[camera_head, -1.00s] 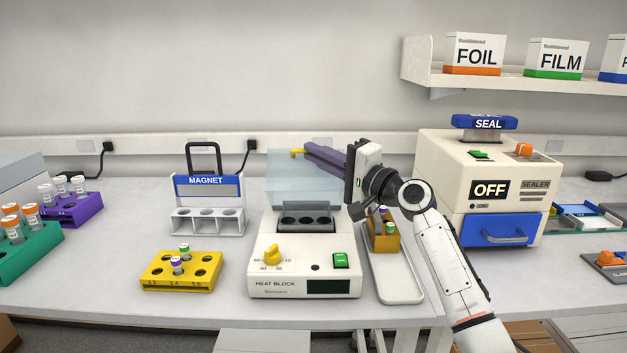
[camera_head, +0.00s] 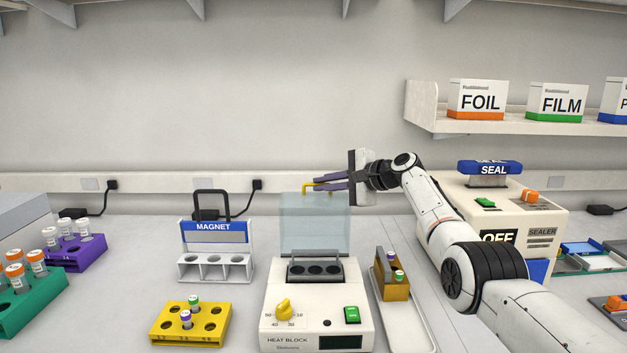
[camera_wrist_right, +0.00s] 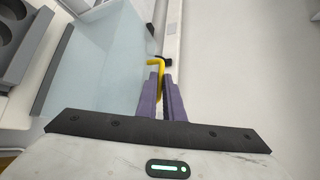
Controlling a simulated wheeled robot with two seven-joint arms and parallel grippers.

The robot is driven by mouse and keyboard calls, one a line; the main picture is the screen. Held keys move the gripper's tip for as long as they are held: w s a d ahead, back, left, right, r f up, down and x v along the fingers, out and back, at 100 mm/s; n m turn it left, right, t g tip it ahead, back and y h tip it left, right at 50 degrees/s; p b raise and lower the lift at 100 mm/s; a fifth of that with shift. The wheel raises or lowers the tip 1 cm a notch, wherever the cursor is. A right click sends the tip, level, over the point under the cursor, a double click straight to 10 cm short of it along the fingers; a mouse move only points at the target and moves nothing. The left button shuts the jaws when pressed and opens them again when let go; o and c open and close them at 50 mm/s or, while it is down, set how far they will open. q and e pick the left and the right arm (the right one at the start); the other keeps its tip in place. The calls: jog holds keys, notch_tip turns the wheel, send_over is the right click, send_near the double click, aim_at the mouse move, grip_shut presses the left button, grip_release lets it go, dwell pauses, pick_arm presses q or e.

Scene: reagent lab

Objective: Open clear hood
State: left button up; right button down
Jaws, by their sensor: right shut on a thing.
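The clear hood (camera_head: 315,225) of the heat block (camera_head: 318,318) stands upright at the back of the machine, and the tube wells (camera_head: 316,270) in front of it are uncovered. A yellow handle (camera_head: 312,188) sits on the hood's top edge. My right gripper (camera_head: 322,185) reaches in from the right with its purple fingers shut on this handle. In the right wrist view the fingers (camera_wrist_right: 161,92) close around the yellow handle (camera_wrist_right: 155,64), with the clear hood (camera_wrist_right: 95,65) to the left. My left gripper is not in view.
A magnet rack (camera_head: 215,250) and a yellow tube rack (camera_head: 188,325) stand left of the heat block. A white tray (camera_head: 412,325) with a brown tube holder (camera_head: 391,280) lies on its right. The sealer (camera_head: 515,215) is behind my right arm.

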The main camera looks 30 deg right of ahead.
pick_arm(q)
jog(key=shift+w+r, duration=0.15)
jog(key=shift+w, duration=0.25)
pick_arm(e)
jog(key=shift+w+d+r, duration=0.15)
jog(key=shift+w+r, duration=0.05)
jog(key=shift+r, duration=0.2)
jog(key=shift+w+d+r, duration=0.1)
jog(key=shift+w+r, duration=0.05)
jog(key=shift+r, duration=0.25)
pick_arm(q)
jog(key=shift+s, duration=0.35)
pick_arm(e)
jog(key=c, duration=1.9)
grip_release()
jog(key=shift+s, duration=0.1)
jog(key=shift+a, duration=0.1)
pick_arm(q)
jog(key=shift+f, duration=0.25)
pick_arm(e)
jog(key=shift+s+f, duration=0.1)
jog(key=shift+f, duration=0.1)
